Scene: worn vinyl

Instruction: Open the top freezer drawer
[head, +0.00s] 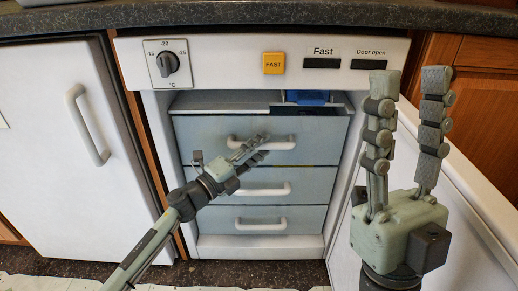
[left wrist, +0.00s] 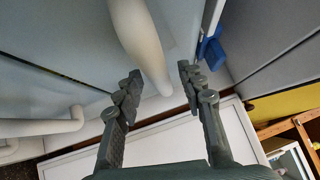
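The freezer's top drawer (head: 210,131) is the uppermost of three grey drawer fronts, with a white bar handle (head: 285,143). Above its front edge a strip of the interior and a blue item (head: 307,97) show. My left gripper (head: 262,147) is at the top handle, partly covering it. In the left wrist view the white handle (left wrist: 138,35) runs down towards the gap between the open fingertips (left wrist: 162,75); I cannot tell whether they touch it. My right gripper (head: 410,80) is open, empty and raised at the right, in front of the opened door.
Two lower drawers with white handles (head: 262,189) (head: 260,224) lie below. The freezer door (head: 470,190) stands open at the right. A closed white cabinet door (head: 50,150) is at the left. A dark countertop (head: 250,15) runs above the control panel.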

